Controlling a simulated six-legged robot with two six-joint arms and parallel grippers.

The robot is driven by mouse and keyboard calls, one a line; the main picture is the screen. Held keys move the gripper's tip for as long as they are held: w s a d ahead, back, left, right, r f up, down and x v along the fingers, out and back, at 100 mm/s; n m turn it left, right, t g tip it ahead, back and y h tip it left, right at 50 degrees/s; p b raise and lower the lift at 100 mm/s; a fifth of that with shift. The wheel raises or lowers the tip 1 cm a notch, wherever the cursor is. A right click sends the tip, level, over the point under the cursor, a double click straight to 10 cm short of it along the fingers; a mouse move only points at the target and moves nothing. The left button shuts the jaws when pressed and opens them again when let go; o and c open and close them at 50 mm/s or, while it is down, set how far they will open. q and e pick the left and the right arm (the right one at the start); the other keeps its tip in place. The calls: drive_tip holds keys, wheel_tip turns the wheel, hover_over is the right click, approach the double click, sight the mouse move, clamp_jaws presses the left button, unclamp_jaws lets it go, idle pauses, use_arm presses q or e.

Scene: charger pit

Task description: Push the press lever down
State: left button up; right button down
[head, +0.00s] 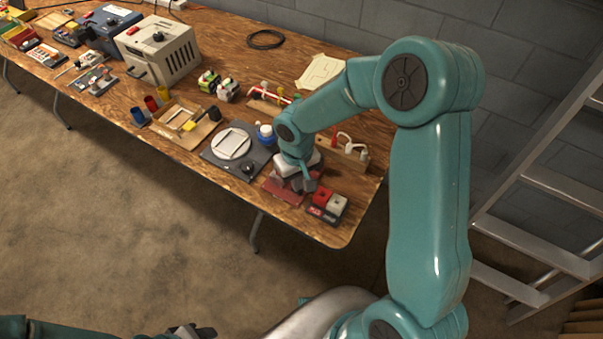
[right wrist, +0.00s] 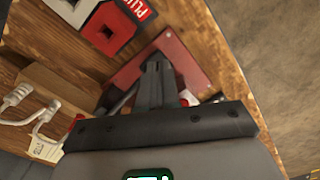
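A red base plate (head: 284,190), which looks like the press, lies near the right front corner of the table. It also shows in the right wrist view (right wrist: 187,52), beyond my fingertips. My right gripper (head: 307,184) is low over this plate, and its fingers look shut together with nothing visible between them in the right wrist view (right wrist: 155,68). The lever is mostly hidden by my gripper, and I cannot tell its position or whether my fingers touch it. My left gripper (head: 192,331) is partly in view at the bottom edge, away from the table.
A red and a grey block (head: 328,203) sit right of the plate. A wooden stand with white hooks (head: 345,150) is behind. A ladder (head: 545,190) stands at the right.

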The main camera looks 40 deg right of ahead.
idle(0.3)
wheel_tip(320, 180, up, 8)
drive_tip(key=p, duration=0.5)
idle(0.4)
drive_tip(key=shift+f, duration=0.1)
drive_tip(key=s+a+f+y, duration=0.4)
drive_tip(key=s+a+f, duration=1)
drive_tip(key=f, duration=0.3)
drive_tip(key=shift+s+a+f+m, duration=0.3)
drive_tip(key=shift+s+a+f, duration=0.05)
drive_tip(key=shift+a+f, duration=0.05)
